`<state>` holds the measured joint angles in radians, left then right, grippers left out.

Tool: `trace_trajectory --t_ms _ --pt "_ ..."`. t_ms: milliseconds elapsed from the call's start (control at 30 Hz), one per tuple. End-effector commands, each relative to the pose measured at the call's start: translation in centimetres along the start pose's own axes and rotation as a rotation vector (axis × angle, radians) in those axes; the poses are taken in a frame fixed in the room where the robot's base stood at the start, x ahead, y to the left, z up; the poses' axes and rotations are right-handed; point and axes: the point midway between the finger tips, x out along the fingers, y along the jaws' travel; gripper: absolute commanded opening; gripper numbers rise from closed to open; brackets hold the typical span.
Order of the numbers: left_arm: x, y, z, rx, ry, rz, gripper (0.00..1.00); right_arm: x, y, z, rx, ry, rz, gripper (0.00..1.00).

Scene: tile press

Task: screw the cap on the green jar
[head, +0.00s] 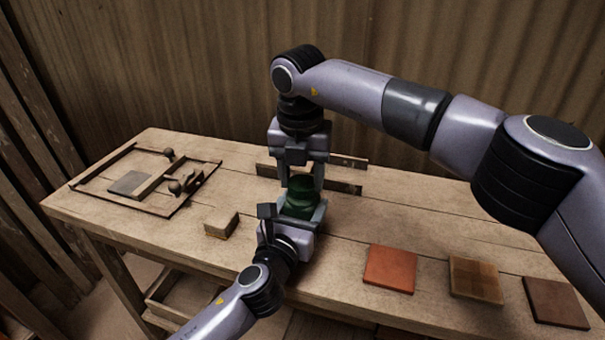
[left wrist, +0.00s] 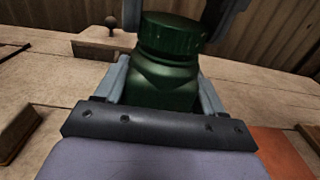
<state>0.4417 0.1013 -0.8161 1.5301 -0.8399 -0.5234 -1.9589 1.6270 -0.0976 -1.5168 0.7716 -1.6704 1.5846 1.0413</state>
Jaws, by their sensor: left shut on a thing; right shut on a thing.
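The green jar (head: 299,206) stands upright over the table in the head view, and it fills the middle of the left wrist view (left wrist: 165,86). My left gripper (head: 294,212) is shut around the jar's body from the front. The dark green cap (left wrist: 172,36) is on top of the jar, level and in line with it; it also shows in the head view (head: 301,184). My right gripper (head: 301,178) points straight down from above, shut on the cap with a finger on each side. I cannot tell how tightly the cap is threaded.
The wooden table (head: 375,222) has a wooden frame with knobs (head: 130,205) at left and a small block (head: 221,222) left of the jar. An orange tile (head: 390,269), a brown patterned tile (head: 475,279) and a dark tile (head: 555,303) lie at right. A slotted rail (head: 345,161) stands behind.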

Motion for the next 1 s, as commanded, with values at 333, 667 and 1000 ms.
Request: trace_trajectory --t_ms 333,667,1000 --pt "-0.03 0.01 -0.16 0.000 0.003 0.001 0.00 -0.03 0.22 0.09 0.631 -0.002 -0.077 0.25" --pt "-0.03 0.02 -0.17 0.000 0.003 0.001 0.00 0.01 0.21 0.17 1.052 -0.003 -0.127 0.25" --pt "-0.03 0.03 -0.18 0.000 0.004 0.001 0.00 0.01 0.20 0.16 1.065 -0.002 -0.129 0.59"
